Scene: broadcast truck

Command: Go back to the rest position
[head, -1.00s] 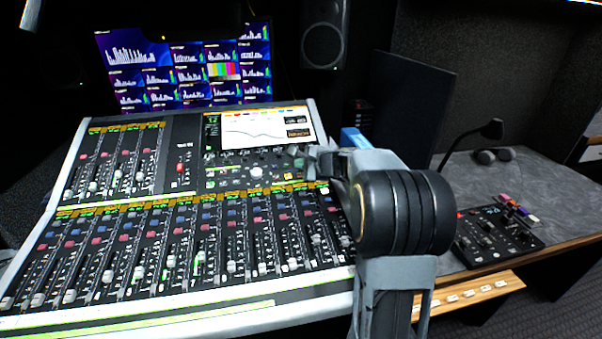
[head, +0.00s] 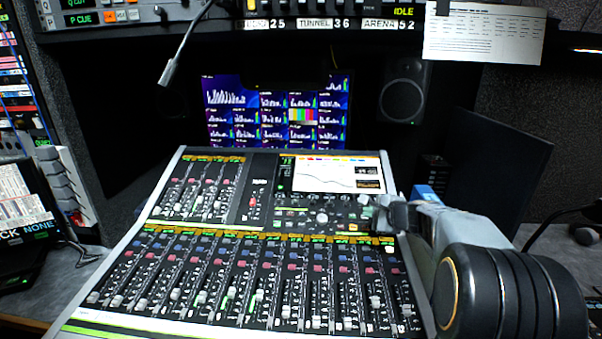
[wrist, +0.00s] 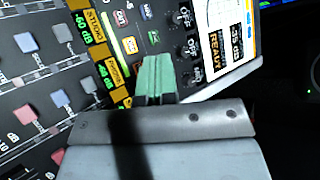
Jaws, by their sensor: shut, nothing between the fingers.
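My gripper (head: 372,212) is above the right part of the mixing console (head: 258,236), near the console's screen and a pale round knob. My arm reaches in from the lower right. In the wrist view my gripper (wrist: 155,72) shows as greenish fingers, closed together with nothing held. I cannot tell from these views how high the fingertips are above the panel.
The console's screen (head: 338,173) is just beyond my gripper. A blue box (head: 425,192) is behind my arm. A gooseneck microphone (head: 168,72) hangs at upper left. A dark upright panel (head: 497,165) and a speaker (head: 402,95) stand behind. A shelf with labels (head: 320,23) runs overhead.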

